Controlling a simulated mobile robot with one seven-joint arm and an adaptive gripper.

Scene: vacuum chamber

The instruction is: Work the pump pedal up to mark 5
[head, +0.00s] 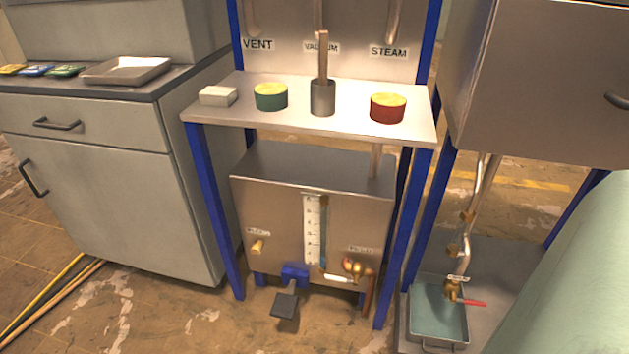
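The pump pedal (285,303) is a dark foot pad on a short arm. It slopes down towards the floor from a blue bracket (295,275) at the lower front of a steel tank. I cannot tell whether the pad touches the floor. A white scale (312,232) with several marks stands upright on the tank's front. A narrow sight tube (324,232) runs along its right side. The marks are too small to read, and I cannot make out the level in the tube. My gripper is not in view.
Brass fittings (355,268) are right of the scale. A grey cabinet (100,190) stands left; a water tray (438,315) is right. Floor before the pedal looks clear.

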